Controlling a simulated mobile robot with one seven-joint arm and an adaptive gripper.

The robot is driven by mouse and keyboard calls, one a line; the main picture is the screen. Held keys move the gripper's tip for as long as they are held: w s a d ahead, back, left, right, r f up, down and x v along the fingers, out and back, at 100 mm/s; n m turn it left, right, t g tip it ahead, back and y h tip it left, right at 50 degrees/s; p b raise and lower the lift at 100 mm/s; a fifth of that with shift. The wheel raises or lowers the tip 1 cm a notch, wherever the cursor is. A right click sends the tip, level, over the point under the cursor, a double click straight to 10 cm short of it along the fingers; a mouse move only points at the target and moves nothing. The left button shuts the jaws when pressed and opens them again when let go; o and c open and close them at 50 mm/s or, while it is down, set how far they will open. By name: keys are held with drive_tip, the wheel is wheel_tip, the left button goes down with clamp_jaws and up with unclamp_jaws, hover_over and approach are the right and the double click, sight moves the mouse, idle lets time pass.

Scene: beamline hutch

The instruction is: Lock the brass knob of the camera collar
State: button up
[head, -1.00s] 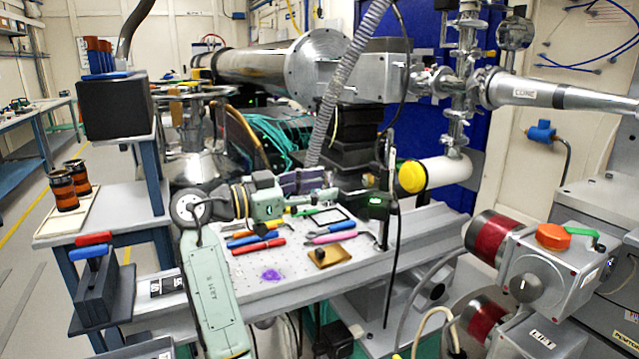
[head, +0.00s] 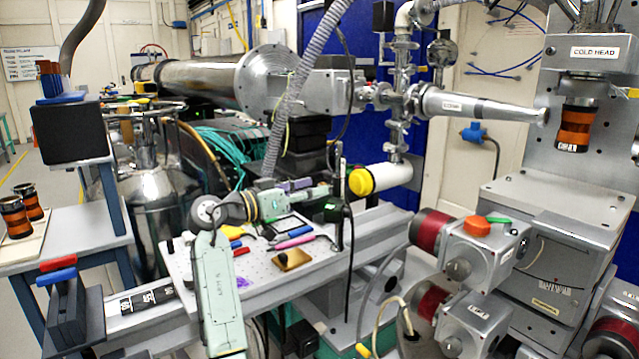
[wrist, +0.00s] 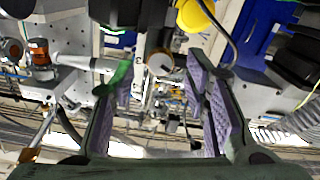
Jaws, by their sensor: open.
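A dark upright post (head: 338,170) stands at the far right part of the perforated bench. A small dark box with a green light (head: 335,208) sits on it, apparently the camera and its collar. I cannot make out the brass knob for sure. My gripper (head: 298,186), with purple pads, is just left of the post and points toward it. In the wrist view my gripper (wrist: 160,88) is open, with nothing held between its pads. A round tan-faced piece (wrist: 160,63) shows beyond the gap; I cannot tell whether it is the knob.
A perforated bench (head: 215,265) carries pens, tools and a brass-coloured plate (head: 293,260) below my gripper. A white pipe with a yellow cap (head: 361,182) lies close behind the post. Grey valve boxes with red parts (head: 475,245) stand at right.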

drive_tip(key=shift+p+x, duration=0.3)
drive_tip(key=shift+x, duration=1.4)
clamp_jaws()
